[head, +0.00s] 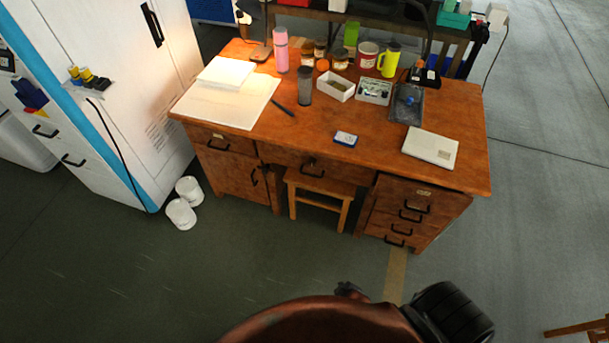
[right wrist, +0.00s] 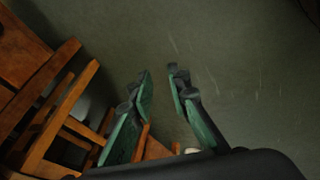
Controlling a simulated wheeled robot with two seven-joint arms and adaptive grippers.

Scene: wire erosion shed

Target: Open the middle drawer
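The wooden desk (head: 300,130) has a wide middle drawer (head: 290,161) under its top, with a black handle (head: 312,170). This drawer looks shut. My right gripper (right wrist: 161,76) shows in the right wrist view with its two green-lined fingers apart and nothing between the tips. Wooden furniture (right wrist: 62,115) lies to the left of the fingers in that view, apart from the tips. In the head view, parts of my arm cover the bottom, and the right gripper's fingers cannot be made out. My left gripper is in neither view.
A wooden stool (head: 322,186) stands under the middle drawer. A stack of drawers (head: 440,205) is on the right, a drawer (head: 235,143) over a door (head: 232,172) on the left. White buckets (head: 181,214) stand by a white cabinet (head: 130,90). The floor in front is mostly clear.

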